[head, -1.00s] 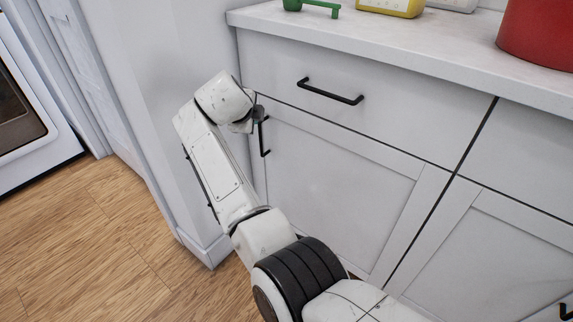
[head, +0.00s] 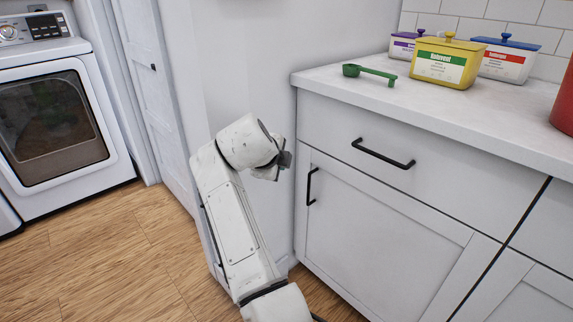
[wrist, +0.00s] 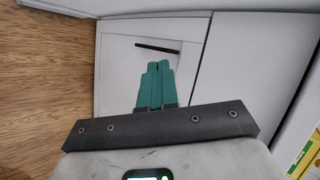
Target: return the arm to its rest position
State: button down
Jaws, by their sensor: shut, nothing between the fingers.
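My white arm rises in the lower middle of the head view and bends over at the top. My gripper (head: 285,160) is at its end, a small dark shape left of the cabinet door's black handle (head: 311,187) and seemingly apart from it. In the wrist view, its two green fingers (wrist: 157,75) are pressed together with nothing between them. They point toward a white cabinet front with a black handle (wrist: 157,47); the gap to it is hard to judge.
The white counter (head: 340,81) holds a green scoop (head: 370,73), several lidded boxes, including a yellow one (head: 446,62), and a red container (head: 565,105). The drawer and door are shut. A white front-loading machine (head: 60,100) stands left. Wood floor (head: 110,245) lies open between.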

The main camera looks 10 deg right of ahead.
jog(key=s+d+f+n+g, duration=0.2)
jog(key=s+d+f+n, duration=0.2)
jog(key=s+d+f, duration=0.5)
jog(key=s+d+f+n+g, duration=0.1)
jog(key=s+d+f+n, duration=0.3)
jog(key=s+d+f, duration=0.45)
jog(key=s+d+f+n+g+y, duration=0.1)
jog(key=s+f+n, duration=0.3)
jog(key=s, duration=0.5)
jog(key=s+d+f+n+g+y, duration=0.1)
jog(key=s+f+n, duration=0.2)
jog(key=s, duration=0.5)
jog(key=s+d+f+n+g+y, duration=0.1)
jog(key=s+f+n, duration=0.3)
jog(key=s, duration=0.5)
jog(key=s+a+r+n+g+y, duration=0.1)
jog(key=s+n, duration=0.3)
jog(key=s, duration=0.5)
notch_tip(320, 180, up, 28)
jog(key=p, duration=2.8)
jog(key=shift+w+f, duration=0.15)
jog(key=shift+w, duration=0.1)
